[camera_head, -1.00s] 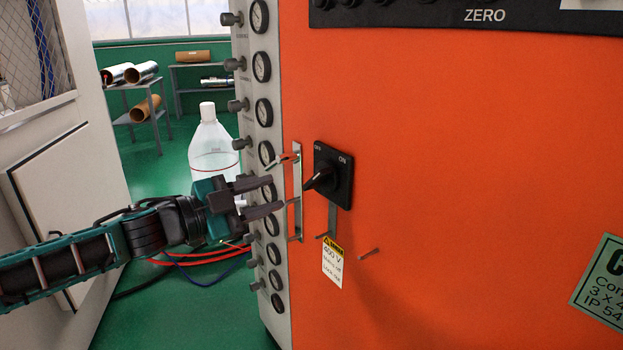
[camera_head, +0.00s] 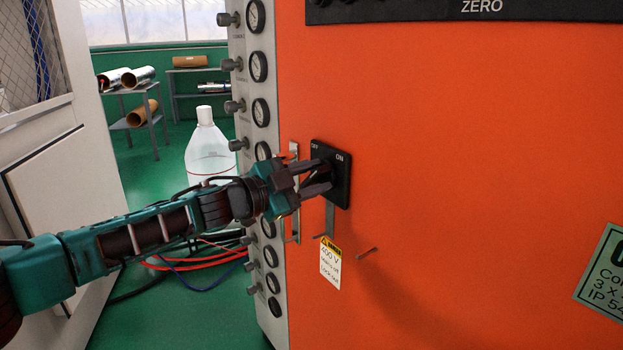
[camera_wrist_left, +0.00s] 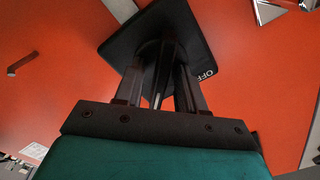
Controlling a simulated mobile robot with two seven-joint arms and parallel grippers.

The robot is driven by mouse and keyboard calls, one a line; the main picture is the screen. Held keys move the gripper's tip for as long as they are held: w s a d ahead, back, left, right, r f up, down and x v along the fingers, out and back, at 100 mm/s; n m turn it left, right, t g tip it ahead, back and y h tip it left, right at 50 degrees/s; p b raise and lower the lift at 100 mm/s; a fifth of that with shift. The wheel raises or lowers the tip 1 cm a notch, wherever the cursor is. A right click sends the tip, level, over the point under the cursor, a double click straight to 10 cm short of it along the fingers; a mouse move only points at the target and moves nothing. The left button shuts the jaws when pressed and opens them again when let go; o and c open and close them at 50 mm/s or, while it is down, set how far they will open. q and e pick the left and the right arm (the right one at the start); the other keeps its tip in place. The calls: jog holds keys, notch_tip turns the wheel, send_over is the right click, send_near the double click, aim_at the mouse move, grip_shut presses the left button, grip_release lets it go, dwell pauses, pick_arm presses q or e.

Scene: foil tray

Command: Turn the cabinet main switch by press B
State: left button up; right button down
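The main switch (camera_head: 342,182) is a black square plate on the orange cabinet front, marked OFF at upper left and ON at upper right. Its plate also shows in the left wrist view (camera_wrist_left: 192,32), with the OFF mark at its right corner. My left gripper (camera_head: 322,178) is at the switch, fingers pointing at the plate. In the left wrist view the two fingers stand apart with the dark switch handle (camera_wrist_left: 162,72) between them; I cannot tell whether they touch it. The handle is mostly hidden in the head view. My right gripper is not in view.
A yellow-topped 400 V label (camera_head: 330,262) and a small metal peg (camera_head: 367,252) are below the switch. A metal bracket (camera_head: 294,225) and a column of gauges (camera_head: 262,112) stand left of it. The cabinet front to the right is mostly bare.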

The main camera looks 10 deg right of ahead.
pick_arm(q)
jog(key=shift+c, duration=0.2)
grip_shut()
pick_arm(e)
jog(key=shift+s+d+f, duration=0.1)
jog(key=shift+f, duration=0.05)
